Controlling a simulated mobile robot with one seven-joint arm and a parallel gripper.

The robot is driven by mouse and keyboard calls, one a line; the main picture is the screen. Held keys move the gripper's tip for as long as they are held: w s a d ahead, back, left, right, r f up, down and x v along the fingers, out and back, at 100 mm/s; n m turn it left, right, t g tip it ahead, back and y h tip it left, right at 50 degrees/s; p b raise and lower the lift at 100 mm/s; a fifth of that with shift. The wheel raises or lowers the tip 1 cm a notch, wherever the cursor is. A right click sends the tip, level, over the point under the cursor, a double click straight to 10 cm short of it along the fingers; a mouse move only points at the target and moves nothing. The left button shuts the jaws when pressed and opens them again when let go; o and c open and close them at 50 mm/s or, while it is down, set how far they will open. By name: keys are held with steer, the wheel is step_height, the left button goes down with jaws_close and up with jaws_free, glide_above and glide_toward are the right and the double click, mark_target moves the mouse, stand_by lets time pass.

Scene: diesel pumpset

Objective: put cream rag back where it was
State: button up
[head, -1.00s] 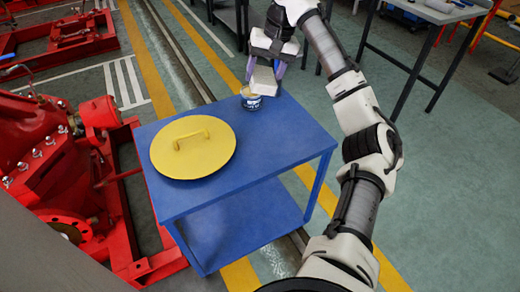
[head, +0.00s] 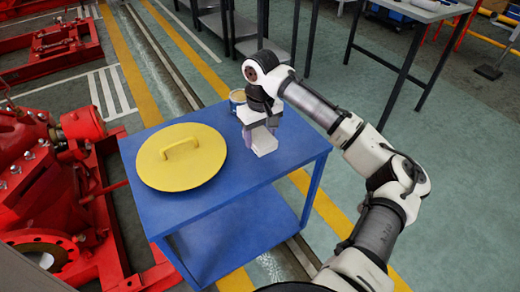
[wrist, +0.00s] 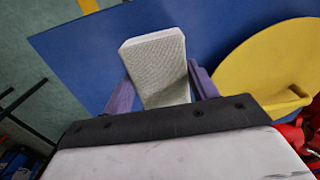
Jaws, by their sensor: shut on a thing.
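The cream rag (head: 264,144) looks like a pale, flat, folded block with a woven face. It also shows in the wrist view (wrist: 158,62), between two purple fingers. My gripper (head: 259,130) points down and is shut on the rag over the right part of the blue cart's top (head: 285,155). In the wrist view my gripper (wrist: 162,88) has one finger on each side of the rag. I cannot tell whether the rag touches the cart top or hangs just above it.
A round yellow lid with a handle (head: 181,165) lies on the cart's left part. A small tin (head: 238,96) stands at the back edge, partly behind my gripper. The cart's front right is clear. Red machinery (head: 45,190) stands close on the left.

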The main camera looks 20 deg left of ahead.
mark_target(261, 136)
step_height(261, 136, down, 7)
steer(key=shift+r, duration=0.2)
steer(key=o, duration=1.3)
step_height(261, 136, up, 12)
steer(key=shift+r, duration=0.1)
